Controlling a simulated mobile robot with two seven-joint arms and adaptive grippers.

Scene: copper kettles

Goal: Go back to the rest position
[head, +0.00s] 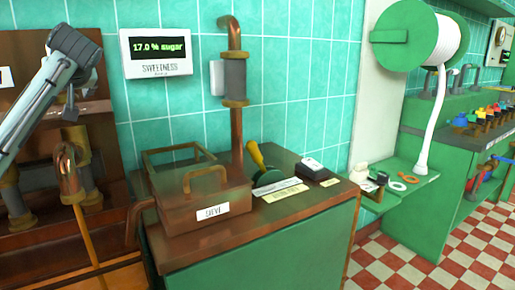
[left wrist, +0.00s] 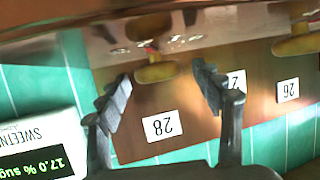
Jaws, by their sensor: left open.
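My left gripper (head: 72,104) is at the upper left of the head view, raised in front of the dark wooden panel (head: 120,135) and above a bent copper pipe (head: 70,170). In the left wrist view its two fingers (left wrist: 163,78) are spread apart with nothing held. Behind them, upside down, are a brown board (left wrist: 190,130) with a "28" label (left wrist: 160,126) and a yellowish knob (left wrist: 155,72) that shows between the fingertips. I cannot tell how far the knob is from the fingers. My right gripper is in neither view.
A sweetness display (head: 156,52) reading 17.0 % sugar hangs on the tiled wall. A copper box labelled "SIEVE" (head: 203,205) and a yellow-handled tool (head: 258,157) are on the green cabinet (head: 270,250). A vertical copper pipe (head: 236,130) rises behind. Checkered floor (head: 400,262) is open at right.

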